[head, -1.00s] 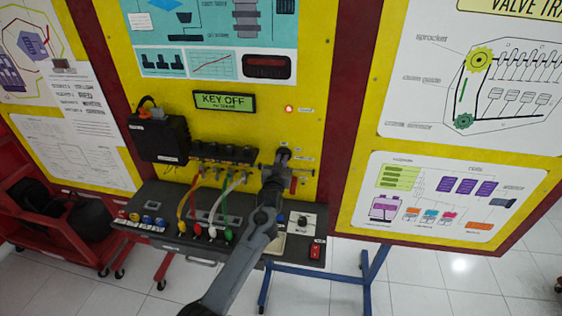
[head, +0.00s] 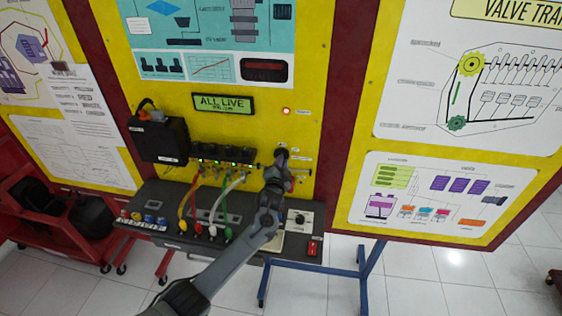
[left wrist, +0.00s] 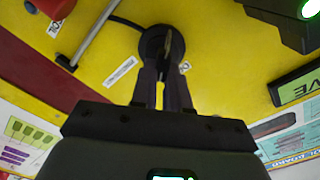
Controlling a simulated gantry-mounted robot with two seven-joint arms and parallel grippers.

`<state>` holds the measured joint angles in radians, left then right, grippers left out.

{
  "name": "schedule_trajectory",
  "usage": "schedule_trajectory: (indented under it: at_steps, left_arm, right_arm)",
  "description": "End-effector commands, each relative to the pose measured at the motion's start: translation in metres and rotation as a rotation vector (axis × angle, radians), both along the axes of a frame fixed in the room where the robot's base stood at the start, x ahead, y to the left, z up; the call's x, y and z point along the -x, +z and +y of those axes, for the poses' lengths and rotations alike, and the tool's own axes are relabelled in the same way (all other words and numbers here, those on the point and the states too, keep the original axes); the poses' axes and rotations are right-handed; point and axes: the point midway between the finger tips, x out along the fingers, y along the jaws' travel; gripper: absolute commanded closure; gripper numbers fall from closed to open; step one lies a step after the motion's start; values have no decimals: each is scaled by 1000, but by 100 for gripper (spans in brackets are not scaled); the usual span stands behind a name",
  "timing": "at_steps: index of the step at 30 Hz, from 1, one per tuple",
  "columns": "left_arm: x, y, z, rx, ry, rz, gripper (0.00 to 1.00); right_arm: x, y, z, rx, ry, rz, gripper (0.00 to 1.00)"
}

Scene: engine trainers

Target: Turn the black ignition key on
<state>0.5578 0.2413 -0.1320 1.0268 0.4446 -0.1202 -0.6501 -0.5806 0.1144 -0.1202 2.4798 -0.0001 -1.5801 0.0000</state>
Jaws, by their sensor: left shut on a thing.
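The ignition key (left wrist: 166,46) is at the tips of my left gripper (left wrist: 165,65) in the left wrist view, in front of a round black lock (left wrist: 152,40) on the yellow panel. My left gripper is shut on the key, and its fingers hide part of it. In the head view my left gripper (head: 281,160) reaches the panel right of the black coils and covers the key and lock. The green display (head: 223,103) reads "ALL LIVE". My right gripper is not in view.
A red light (head: 286,111) glows right of the display. Coloured cables run from the coil row (head: 222,154) to a dark shelf (head: 180,199) below. A black box (head: 158,138) hangs at the left. Posters cover the side panels.

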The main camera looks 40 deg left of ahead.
Motion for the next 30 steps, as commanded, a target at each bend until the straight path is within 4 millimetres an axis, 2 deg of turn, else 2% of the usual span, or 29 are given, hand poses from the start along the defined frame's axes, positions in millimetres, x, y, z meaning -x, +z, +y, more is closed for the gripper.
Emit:
schedule_trajectory:
  at_steps: [9, 26, 27, 30]
  left_arm:
    - [-1, -1, -1, -122, 0, 63, 100]
    - [-1, -2, -1, -149, 0, 76, 100]
    - [-1, -1, -1, -149, 0, 76, 80]
    - [-1, -1, -1, -149, 0, 76, 65]
  right_arm:
    - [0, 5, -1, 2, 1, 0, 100]
    - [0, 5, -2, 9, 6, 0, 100]
    - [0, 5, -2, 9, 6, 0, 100]
    - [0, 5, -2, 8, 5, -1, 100]
